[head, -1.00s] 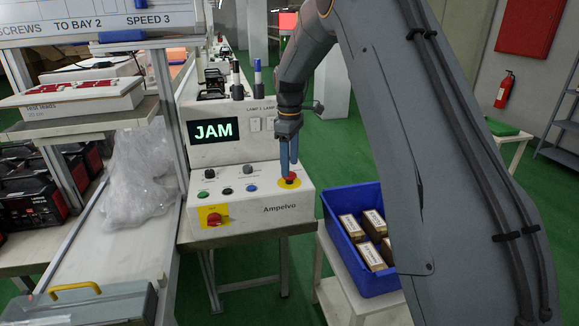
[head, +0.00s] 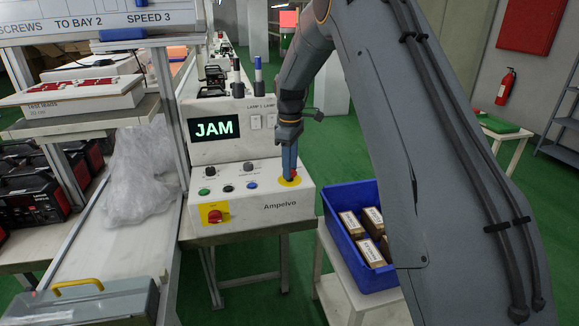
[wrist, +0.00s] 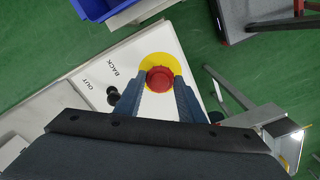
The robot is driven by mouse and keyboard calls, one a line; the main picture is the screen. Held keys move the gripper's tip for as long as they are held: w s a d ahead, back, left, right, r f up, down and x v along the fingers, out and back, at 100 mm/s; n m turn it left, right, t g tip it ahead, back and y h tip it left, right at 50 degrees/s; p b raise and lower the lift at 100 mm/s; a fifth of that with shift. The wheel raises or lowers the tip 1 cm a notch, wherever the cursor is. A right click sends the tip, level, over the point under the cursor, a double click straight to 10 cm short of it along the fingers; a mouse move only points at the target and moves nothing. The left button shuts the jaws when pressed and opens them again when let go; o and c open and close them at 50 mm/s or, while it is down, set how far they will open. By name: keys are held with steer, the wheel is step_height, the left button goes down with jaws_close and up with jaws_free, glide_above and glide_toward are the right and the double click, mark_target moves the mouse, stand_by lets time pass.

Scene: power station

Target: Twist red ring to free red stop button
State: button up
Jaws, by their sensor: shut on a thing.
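The red stop button with its red ring (wrist: 160,78) sits on a round yellow plate (wrist: 157,61) on top of the white control box. The button (head: 292,178) is mostly hidden by my fingers in the head view. My gripper (head: 290,175) points down at it, its blue fingers on either side. In the wrist view my gripper (wrist: 160,83) is shut on the red ring, fingertips against its left and right sides. The screen (head: 214,128) behind reads JAM.
A red rotary switch on a yellow square (head: 215,215) is on the box's front. Small knobs and coloured buttons (head: 226,190) lie left of my gripper. A blue crate (head: 335,232) with boxes stands at the right. Two lamp posts (head: 257,78) rise behind.

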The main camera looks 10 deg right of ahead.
steer(key=shift+m, duration=0.4)
steer(key=m, duration=0.6)
steer(key=shift+r, duration=0.1)
stand_by(0.3)
steer(key=o, duration=1.1)
steer(key=shift+c, duration=0.2)
step_height(320, 180, up, 7)
steer(key=shift+f+b, duration=0.2)
steer(key=shift+b, duration=0.85)
steer(key=shift+r, duration=0.55)
steer(key=shift+s, duration=0.1)
